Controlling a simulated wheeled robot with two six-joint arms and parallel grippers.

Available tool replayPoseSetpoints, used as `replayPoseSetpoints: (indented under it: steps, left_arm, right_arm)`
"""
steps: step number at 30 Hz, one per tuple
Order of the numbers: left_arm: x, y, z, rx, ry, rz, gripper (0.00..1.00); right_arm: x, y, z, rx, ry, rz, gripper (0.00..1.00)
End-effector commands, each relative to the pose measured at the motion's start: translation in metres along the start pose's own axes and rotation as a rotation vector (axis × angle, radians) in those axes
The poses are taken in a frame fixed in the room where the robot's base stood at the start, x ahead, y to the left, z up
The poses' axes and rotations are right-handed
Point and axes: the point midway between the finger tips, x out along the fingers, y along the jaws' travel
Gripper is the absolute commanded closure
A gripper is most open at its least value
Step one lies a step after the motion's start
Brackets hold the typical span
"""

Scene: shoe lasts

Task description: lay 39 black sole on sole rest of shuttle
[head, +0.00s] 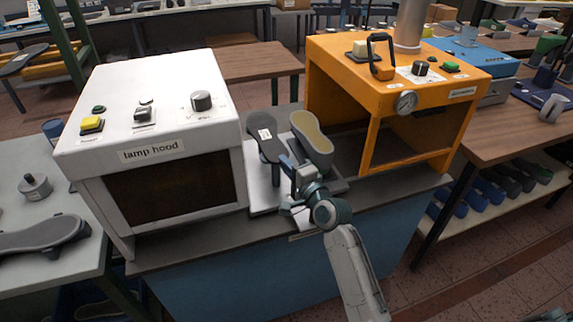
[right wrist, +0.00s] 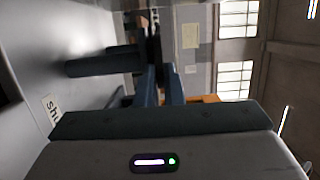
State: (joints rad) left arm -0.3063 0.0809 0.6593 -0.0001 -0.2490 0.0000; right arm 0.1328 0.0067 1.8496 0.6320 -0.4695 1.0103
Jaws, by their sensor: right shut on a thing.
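The black sole (head: 266,138) with a white label stands over the left part of the pale shuttle (head: 262,193), between the two machines. My right gripper (head: 287,164) is at the sole's near end and shut on it. In the right wrist view the gripper's fingers (right wrist: 162,85) close on a dark, thin thing. The label is too small to read. I cannot tell whether the sole touches the sole rest, which is hidden. A last with a yellowish bottom (head: 312,134) stands on the shuttle's right part, close to the gripper. My left gripper is not in view.
The white lamp hood (head: 150,155) stands close on the left. An orange machine (head: 390,95) with an open front stands on the right. Another dark sole-shaped thing (head: 40,236) lies on the left table. The bench's front strip (head: 200,245) is clear.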

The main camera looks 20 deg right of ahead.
Motion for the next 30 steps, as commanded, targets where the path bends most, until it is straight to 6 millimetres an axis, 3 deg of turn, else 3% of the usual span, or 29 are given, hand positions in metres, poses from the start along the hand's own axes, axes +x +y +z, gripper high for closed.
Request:
replayPoseSetpoints:
  steps: [7,11,12,18,22,30]
  left_arm:
    - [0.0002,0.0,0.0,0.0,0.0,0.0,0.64]
    - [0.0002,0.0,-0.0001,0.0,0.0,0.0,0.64]
    - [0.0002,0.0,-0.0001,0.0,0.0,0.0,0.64]
    - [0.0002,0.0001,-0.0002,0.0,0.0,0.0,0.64]
    - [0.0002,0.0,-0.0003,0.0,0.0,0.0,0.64]
    - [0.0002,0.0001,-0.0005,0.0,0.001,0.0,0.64]
  right_arm:
    - [0.0,-0.0001,0.0,0.0,0.0,-0.001,1.0]
    - [0.0,-0.0001,0.0,0.0,0.0,-0.001,0.71]
    - [0.0,-0.0001,0.0,0.0,0.0,-0.001,0.67]
    - [0.0,0.0007,0.0,0.0,0.0,0.001,0.65]
    - [0.0,0.0007,0.0,0.0,0.0,0.001,0.41]
    - [0.0,0.0005,0.0,0.0,0.0,0.001,0.41]
